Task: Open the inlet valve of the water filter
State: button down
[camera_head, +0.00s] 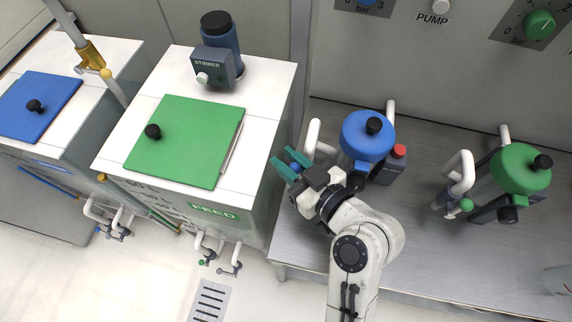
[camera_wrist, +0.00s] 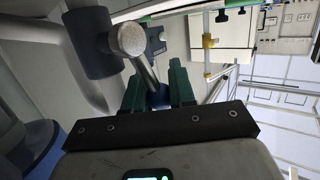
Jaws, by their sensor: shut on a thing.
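A filter with a blue lid (camera_head: 368,136) and black top knob stands on the steel bench, left of a similar green-lidded filter (camera_head: 520,168). I read no label naming either as water. My gripper (camera_head: 290,165), with green fingers, is at the blue filter's left side, by its white pipe. In the wrist view my gripper (camera_wrist: 157,90) is shut on the blue knob (camera_wrist: 157,99) of a valve lever. The grey metal lever (camera_wrist: 144,68) runs from the knob to a rounded end by a dark blue valve body (camera_wrist: 88,42). The fingers partly hide the knob.
A white tank (camera_head: 265,110) marked FEED with a green lid stands close left of my gripper. The pump panel (camera_head: 430,55) rises behind.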

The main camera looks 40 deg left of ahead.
jog(key=c, duration=1.2)
grip_release()
jog(key=shift+d, duration=0.1)
jog(key=b+v, duration=0.1)
jog(key=v, duration=0.9)
jog(key=shift+d+r, duration=0.1)
jog(key=shift+d, duration=0.25)
